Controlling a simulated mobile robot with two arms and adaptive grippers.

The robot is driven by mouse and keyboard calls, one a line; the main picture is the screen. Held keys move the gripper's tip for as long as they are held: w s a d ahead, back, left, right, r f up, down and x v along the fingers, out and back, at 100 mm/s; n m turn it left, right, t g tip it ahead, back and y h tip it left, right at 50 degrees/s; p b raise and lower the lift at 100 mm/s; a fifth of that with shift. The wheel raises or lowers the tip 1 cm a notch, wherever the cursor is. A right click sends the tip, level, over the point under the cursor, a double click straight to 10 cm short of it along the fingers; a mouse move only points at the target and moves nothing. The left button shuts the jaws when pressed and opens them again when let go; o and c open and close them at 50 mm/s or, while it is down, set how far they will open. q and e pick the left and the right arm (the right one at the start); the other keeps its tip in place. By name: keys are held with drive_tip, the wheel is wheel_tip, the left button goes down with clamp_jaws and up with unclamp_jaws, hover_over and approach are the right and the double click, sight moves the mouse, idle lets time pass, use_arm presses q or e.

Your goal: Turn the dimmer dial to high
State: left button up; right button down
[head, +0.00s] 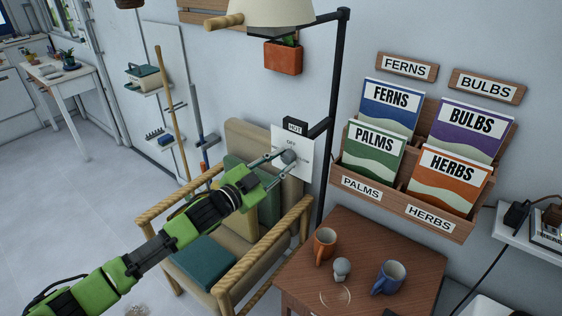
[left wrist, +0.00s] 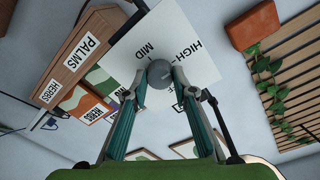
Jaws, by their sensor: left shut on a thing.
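The grey round dimmer dial (head: 289,157) sits on a white panel (head: 303,149) fixed to the black lamp stand. In the left wrist view the dial (left wrist: 159,73) is between my two fingertips, and the panel (left wrist: 192,36) shows the words HIGH and MID, plus a third label partly hidden by a finger. My left gripper (head: 283,161) is shut on the dial, its fingers touching it from both sides. Which mark the dial points at is not clear. My right gripper is not in view.
A wooden armchair (head: 255,222) stands below my left arm. The black lamp stand (head: 327,175) rises beside the panel. A wooden booklet rack (head: 452,219) hangs at right.

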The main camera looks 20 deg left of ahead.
use_arm(q)
drive_tip(key=shift+f, duration=0.15)
drive_tip(key=o, duration=1.1)
drive_tip(key=shift+s+a, duration=0.1)
drive_tip(key=v, duration=1.1)
drive_tip(key=shift+s+a, duration=0.1)
drive_tip(key=shift+s, duration=0.3)
